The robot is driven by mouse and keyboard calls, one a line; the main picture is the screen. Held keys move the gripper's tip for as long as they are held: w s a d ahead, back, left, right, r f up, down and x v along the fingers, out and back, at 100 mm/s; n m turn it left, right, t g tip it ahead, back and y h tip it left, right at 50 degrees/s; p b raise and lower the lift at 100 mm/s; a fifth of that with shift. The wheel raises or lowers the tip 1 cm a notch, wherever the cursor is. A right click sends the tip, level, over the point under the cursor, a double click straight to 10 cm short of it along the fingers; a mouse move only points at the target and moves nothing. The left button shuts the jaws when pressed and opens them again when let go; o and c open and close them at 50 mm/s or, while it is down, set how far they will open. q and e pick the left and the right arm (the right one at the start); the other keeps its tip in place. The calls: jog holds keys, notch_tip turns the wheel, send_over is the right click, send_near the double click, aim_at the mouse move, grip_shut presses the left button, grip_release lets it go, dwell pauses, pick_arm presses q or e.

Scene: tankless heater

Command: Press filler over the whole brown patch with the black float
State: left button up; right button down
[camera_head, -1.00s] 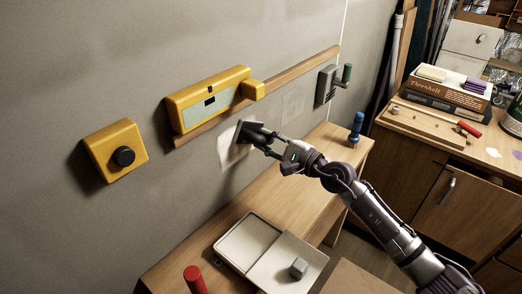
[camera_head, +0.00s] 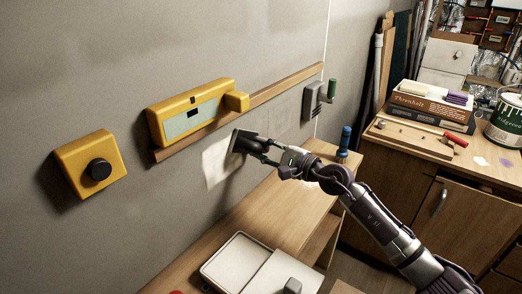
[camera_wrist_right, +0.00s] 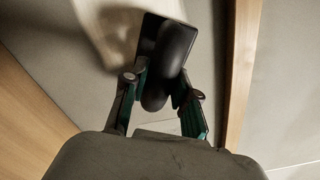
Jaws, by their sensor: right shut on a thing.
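My right gripper (camera_head: 270,153) is shut on the handle of the black float (camera_head: 239,142). The float is held up at the grey wall, over the right part of the patch (camera_head: 214,166). The visible part of the patch, left of and below the float, looks pale cream; no clear brown shows in the head view. In the right wrist view, the float (camera_wrist_right: 163,50) sits between the fingers (camera_wrist_right: 160,98), with the pale patch (camera_wrist_right: 88,12) and a dark shadow beside it. The float hides part of the patch, and I cannot tell whether it touches the wall. My left gripper is out of view.
A wooden rail (camera_head: 285,88) and a yellow box with a panel (camera_head: 190,112) are just above the patch. A yellow knob box (camera_head: 84,165) is at left. Below are a wooden bench (camera_head: 262,212), an open white tray (camera_head: 235,262) and a blue-handled tool (camera_head: 345,138).

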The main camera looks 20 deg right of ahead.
aim_at(265, 150)
jog(key=b+v, duration=0.1)
jog(key=v, duration=0.3)
jog(key=shift+s+d+f, duration=0.1)
jog(key=shift+s+f, duration=0.05)
jog(key=shift+s+d+b, duration=0.3)
jog(key=shift+s+d, duration=0.05)
jog(key=shift+s, duration=0.25)
jog(key=b+v, duration=0.1)
jog(key=v, duration=0.2)
jog(key=shift+b, duration=0.35)
dwell(0.7)
